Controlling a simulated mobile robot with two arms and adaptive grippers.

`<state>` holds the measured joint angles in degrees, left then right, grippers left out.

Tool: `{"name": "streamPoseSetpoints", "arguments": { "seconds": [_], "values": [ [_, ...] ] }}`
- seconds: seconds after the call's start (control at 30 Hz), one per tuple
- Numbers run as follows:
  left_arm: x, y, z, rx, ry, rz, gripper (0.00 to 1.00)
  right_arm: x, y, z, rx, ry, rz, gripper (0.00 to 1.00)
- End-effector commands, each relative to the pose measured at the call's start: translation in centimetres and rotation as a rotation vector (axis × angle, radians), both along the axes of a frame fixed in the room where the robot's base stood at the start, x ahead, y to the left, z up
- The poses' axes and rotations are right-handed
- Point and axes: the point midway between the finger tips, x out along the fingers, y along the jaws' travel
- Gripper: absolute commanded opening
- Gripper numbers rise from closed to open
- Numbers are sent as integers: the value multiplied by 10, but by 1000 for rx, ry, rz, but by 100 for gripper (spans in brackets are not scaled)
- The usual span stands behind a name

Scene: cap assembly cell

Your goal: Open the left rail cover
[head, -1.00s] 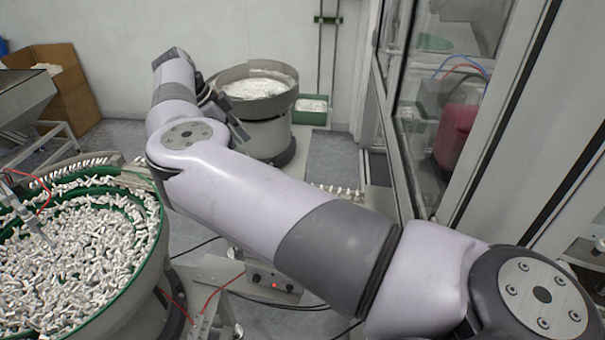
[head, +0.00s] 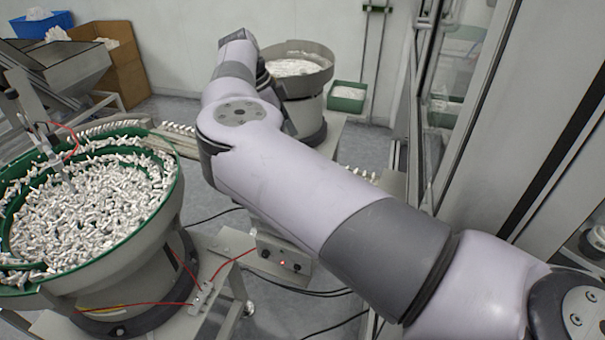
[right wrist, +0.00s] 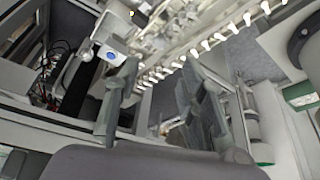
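A rail with a row of white parts (head: 180,128) leaves the green-rimmed bowl feeder and passes behind my right arm. More of the row shows right of the arm (head: 360,174). In the right wrist view, a row of white parts (right wrist: 205,45) runs diagonally beyond the fingers. I cannot make out the left rail cover clearly in either view. My right gripper (right wrist: 160,72) has its two fingers apart, with nothing visible held between them. In the head view it is mostly hidden behind my forearm. My left gripper is not in view.
The bowl feeder (head: 172,215) full of white parts stands at left. A second bowl (head: 325,80) stands at the back. A glass-panelled wall (head: 445,120) closes the right side. A control box (head: 283,262) and cables lie low in the middle.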

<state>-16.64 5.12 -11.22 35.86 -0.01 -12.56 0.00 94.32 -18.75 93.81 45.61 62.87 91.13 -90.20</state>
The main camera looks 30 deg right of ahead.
Motion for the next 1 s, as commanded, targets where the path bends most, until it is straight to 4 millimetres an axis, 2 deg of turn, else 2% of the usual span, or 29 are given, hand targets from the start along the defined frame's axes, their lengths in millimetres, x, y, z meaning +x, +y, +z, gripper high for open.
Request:
{"name": "streamPoseSetpoints", "arguments": {
  "seconds": [0.03, 0.1, 0.4, 0.6, 0.9, 1.0],
  "values": [
    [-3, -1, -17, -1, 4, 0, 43, -2, -3, -18, 1, 1, -2, 37],
    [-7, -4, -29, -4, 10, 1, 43, -5, -8, -32, 0, 0, -2, 37],
    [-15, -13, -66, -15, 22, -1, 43, -14, -27, -78, 1, 0, -1, 37],
    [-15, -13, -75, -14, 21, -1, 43, -17, -33, -89, 0, -1, 0, 37],
    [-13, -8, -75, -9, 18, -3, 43, -17, -34, -90, 0, 0, 0, 37],
    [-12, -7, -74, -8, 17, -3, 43, -17, -33, -90, 0, 0, 0, 32]
  ]
}}
